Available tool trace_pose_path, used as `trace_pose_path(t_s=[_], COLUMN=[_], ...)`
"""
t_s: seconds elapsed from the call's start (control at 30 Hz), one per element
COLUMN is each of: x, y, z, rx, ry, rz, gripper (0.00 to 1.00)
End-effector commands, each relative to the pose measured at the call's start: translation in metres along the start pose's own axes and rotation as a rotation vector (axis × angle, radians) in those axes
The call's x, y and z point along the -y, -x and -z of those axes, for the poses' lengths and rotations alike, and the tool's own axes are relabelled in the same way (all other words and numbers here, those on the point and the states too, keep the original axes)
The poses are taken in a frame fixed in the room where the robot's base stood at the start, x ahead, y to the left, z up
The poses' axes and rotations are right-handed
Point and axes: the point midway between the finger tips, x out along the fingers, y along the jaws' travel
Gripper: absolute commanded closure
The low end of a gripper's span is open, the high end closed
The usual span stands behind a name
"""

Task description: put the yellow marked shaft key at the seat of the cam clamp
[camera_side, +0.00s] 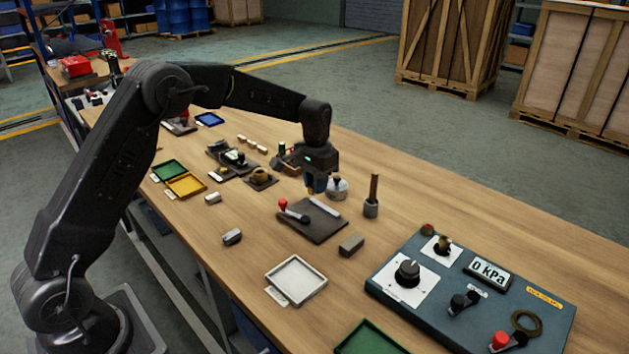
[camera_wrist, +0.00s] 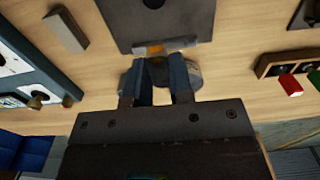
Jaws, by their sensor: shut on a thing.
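The cam clamp is a dark plate (camera_side: 318,224) with a red-knobbed lever (camera_side: 292,211), flat on the bench. Its plate (camera_wrist: 185,18) also fills the top middle of the wrist view. A light grey bar (camera_side: 327,206) lies along the plate's far edge. My gripper (camera_side: 317,188) is above and just beyond that edge, pointing down. In the wrist view its fingers (camera_wrist: 157,65) are close together, shut on the shaft key, whose yellow-orange mark (camera_wrist: 154,49) shows at the fingertips near the plate edge. Most of the key is hidden. I cannot tell whether it touches the clamp.
A pale round container (camera_side: 338,189) stands close beside my gripper, and a grey cup with an upright rod (camera_side: 371,197) is to its right. Grey blocks (camera_side: 351,245) (camera_side: 232,237) lie near the clamp. A white tray (camera_side: 297,280) and control panel (camera_side: 470,295) are in front.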

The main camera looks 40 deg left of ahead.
Motion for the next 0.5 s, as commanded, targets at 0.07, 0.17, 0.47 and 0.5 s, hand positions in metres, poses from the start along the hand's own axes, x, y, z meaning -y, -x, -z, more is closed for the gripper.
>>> trace_pose_path(t_s=[0.07, 0.17, 0.47, 0.5], x=[0.0, 0.0, 0.0, 0.0], y=[-0.006, -0.016, -0.049, -0.053], z=[0.0, -0.001, -0.001, -0.001], rx=[0.002, 0.003, 0.002, 0.002], ry=[0.0, 0.0, 0.0, 0.0], rz=[0.0, 0.0, 0.0, 0.0], gripper=[1.0, 1.0, 1.0, 1.0])
